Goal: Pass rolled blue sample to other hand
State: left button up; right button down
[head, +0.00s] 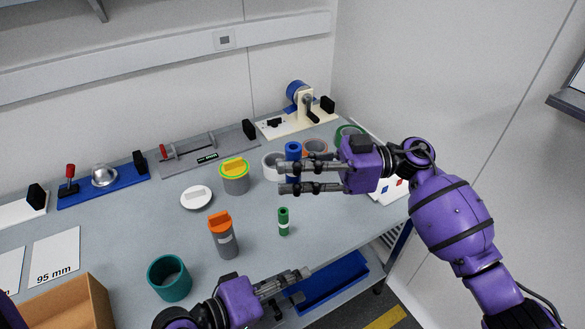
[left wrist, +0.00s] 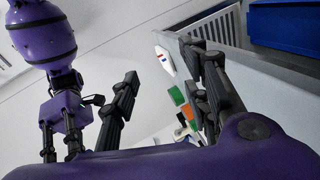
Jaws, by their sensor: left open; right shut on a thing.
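The rolled blue sample (head: 293,150) stands upright in the head view, its top showing above the fingers of my right gripper (head: 283,178). My right gripper is shut on it over the table; the fingers hide its lower part. My left gripper (head: 303,284) is open and empty at the table's front edge, lower in the picture and apart from the sample. In the left wrist view its two spread fingers show with nothing between them (left wrist: 168,95). My right gripper also shows there at the left (left wrist: 58,150); I cannot make out the sample in that view.
A blue bin (head: 335,284) sits below the front edge.

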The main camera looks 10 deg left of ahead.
pick_arm(q)
jog(key=s+f+m+g+y, duration=0.1)
jog(key=s+f+m+y, duration=0.2)
jog(key=f, duration=0.5)
jog(key=s+f+m+g+y, duration=0.1)
jog(key=s+f+m+y, duration=0.1)
jog(key=s+f, duration=0.5)
jog(key=a+f+t+y, duration=0.1)
jog(key=a+f+y, duration=0.1)
jog(key=a, duration=0.5)
jog(key=a+f+m+y, duration=0.1)
jog(key=a+f+y, duration=0.2)
jog(key=a, duration=0.5)
jog(key=shift+s+f+t+y, duration=0.2)
jog(key=shift+f+t+y, duration=0.05)
jog(key=shift+t+y, duration=0.15)
